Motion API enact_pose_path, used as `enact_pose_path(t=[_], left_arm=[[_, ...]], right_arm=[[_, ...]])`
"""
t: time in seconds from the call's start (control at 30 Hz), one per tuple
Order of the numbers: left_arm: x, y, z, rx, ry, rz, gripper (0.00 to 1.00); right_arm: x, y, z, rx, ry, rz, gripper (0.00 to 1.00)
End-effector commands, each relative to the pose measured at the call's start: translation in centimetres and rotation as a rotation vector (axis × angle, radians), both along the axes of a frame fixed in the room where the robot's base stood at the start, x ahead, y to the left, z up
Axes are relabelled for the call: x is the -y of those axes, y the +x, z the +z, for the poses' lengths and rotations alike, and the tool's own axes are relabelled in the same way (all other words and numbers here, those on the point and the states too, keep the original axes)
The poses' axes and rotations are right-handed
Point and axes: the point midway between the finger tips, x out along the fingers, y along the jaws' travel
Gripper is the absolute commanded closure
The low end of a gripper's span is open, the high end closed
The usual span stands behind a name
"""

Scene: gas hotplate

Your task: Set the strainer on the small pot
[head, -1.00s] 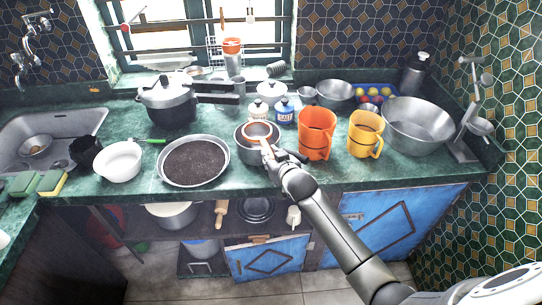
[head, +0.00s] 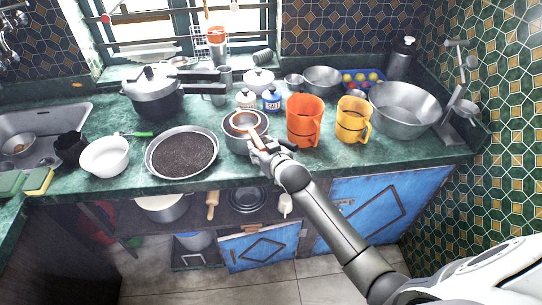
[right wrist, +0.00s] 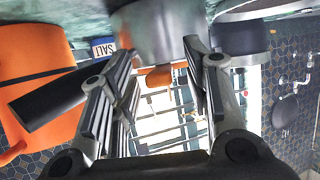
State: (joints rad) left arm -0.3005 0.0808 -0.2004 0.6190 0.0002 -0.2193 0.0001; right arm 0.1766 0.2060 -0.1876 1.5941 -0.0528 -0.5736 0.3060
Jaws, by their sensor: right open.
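The small pot (head: 234,145) is a steel pot with a black handle, standing on the green counter. The strainer (head: 245,119), with an orange-brown rim and handle, sits over the pot's mouth; its underside is hidden. My right gripper (head: 263,149) is at the pot's front right, by the strainer's handle. In the right wrist view, the gripper (right wrist: 158,95) has its fingers spread apart. The pot's steel wall (right wrist: 158,35) shows beyond them, and its black handle (right wrist: 48,105) lies to the left. My left gripper is not in view.
A pan of dark grounds (head: 183,152) stands left of the pot. An orange mug (head: 303,122) and a yellow mug (head: 352,120) stand close on the right. White and blue salt jars (head: 270,101) are behind. The counter's front edge is near my arm.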

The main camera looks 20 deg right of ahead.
Motion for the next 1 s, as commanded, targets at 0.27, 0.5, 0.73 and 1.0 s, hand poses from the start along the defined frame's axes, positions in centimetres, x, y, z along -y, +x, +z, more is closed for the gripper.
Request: enact_pose_path(t=[0.27, 0.5, 0.73, 1.0], left_arm=[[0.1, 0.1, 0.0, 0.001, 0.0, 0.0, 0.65], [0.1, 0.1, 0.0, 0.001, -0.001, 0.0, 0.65], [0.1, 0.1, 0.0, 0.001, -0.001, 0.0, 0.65], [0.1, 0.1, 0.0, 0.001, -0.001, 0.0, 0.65]], right_arm=[[0.1, -4.6, 1.8, 0.001, 0.0, 0.0, 0.56], [0.2, -8.0, 3.2, -0.001, 0.0, 0.0, 0.56], [0.3, -9.3, 3.8, 0.0, 0.0, -0.001, 0.56], [0.4, -9.6, 1.3, -0.041, -0.006, -0.001, 0.56]])
